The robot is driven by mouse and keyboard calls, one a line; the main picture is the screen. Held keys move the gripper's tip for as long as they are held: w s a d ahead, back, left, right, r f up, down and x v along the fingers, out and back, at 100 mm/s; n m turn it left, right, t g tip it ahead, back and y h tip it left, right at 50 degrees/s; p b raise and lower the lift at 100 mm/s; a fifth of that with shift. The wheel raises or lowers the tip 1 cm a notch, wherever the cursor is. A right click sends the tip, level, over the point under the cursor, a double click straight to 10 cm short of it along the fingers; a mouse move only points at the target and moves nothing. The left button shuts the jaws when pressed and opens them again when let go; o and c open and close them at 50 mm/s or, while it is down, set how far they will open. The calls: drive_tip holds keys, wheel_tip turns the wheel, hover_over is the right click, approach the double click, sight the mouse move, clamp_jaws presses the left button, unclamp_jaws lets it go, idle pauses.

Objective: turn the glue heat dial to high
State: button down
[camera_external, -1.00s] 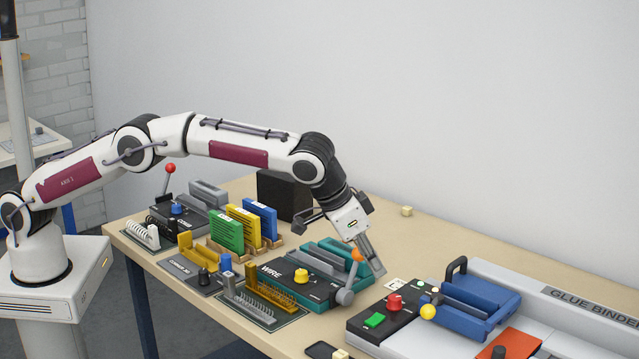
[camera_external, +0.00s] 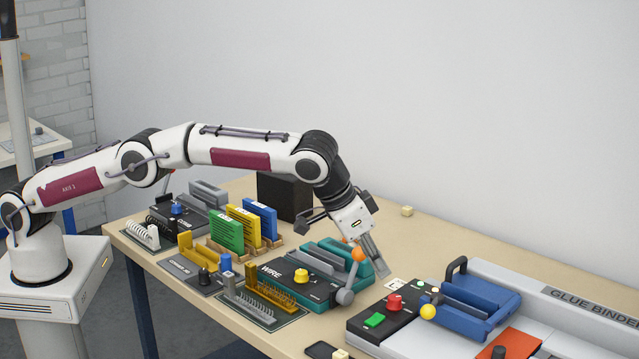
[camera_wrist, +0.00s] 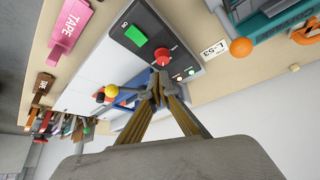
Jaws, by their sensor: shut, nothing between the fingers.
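The glue binder (camera_external: 475,268) stands at the right end of the bench. Its black control panel (camera_external: 380,324) carries a red dial (camera_external: 394,302) and a green button (camera_external: 375,320). The red dial (camera_wrist: 163,56) also shows in the wrist view, just beyond my fingertips. Its setting marks are too small to read. My gripper (camera_external: 382,272) is shut and empty, pointing down above the bench between the teal wire binder and the glue binder. In the wrist view my gripper (camera_wrist: 157,90) has its fingertips together. It appears apart from the dial.
The teal wire binder (camera_external: 335,258) with its orange-tipped lever (camera_external: 358,255) stands close left of my gripper. The glue binder's blue clamp (camera_external: 480,305) and yellow ball knob (camera_external: 428,312) lie right of the dial. The bench behind is mostly clear, apart from a small pale block (camera_external: 407,211).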

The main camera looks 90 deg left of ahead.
sight(388, 309)
drive_tip(key=shift+f, duration=0.2)
drive_tip(key=shift+f, duration=3.3)
drive_tip(key=shift+w+a, duration=0.1)
drive_tip(key=shift+w, duration=0.05)
drive_tip(key=shift+w, duration=0.1)
drive_tip(key=shift+s+a, duration=0.2)
drive_tip(key=shift+a, duration=0.5)
drive_tip(key=shift+s+d, duration=0.1)
drive_tip(key=shift+s, duration=0.3)
drive_tip(key=shift+r, duration=3)
